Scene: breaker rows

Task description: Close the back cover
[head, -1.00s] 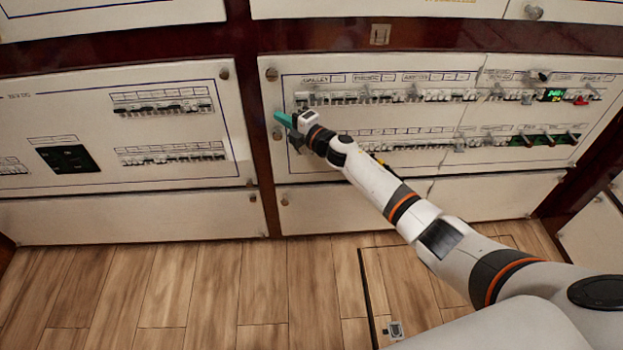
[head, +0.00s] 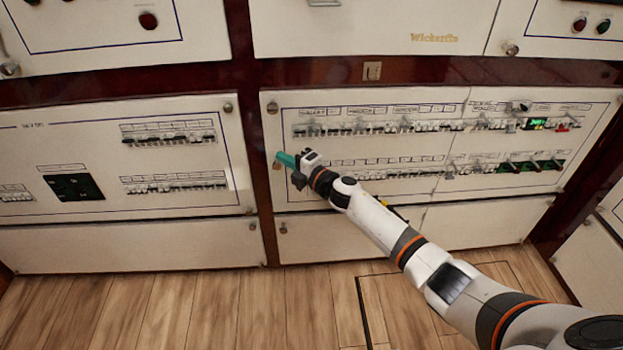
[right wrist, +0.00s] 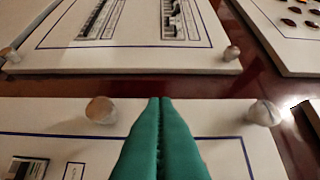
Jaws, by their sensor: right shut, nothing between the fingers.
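A cream breaker panel (head: 400,148) with a blue border, rows of breakers and round corner knobs is on the right in the head view. It looks close to flush in its dark frame; I cannot tell if a small gap is left. No part is clearly marked as the back cover. In the right wrist view the shut fingers (right wrist: 160,102) point between two knobs on a panel edge. Contact cannot be told. My left gripper is out of view.
A similar breaker panel (head: 90,120) with a dark display is on the left. A dark red frame (head: 250,75) separates the panels. Plain lower panels (head: 130,245) sit below, and the wooden floor (head: 200,310) is clear. My right arm crosses the right panel's lower part.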

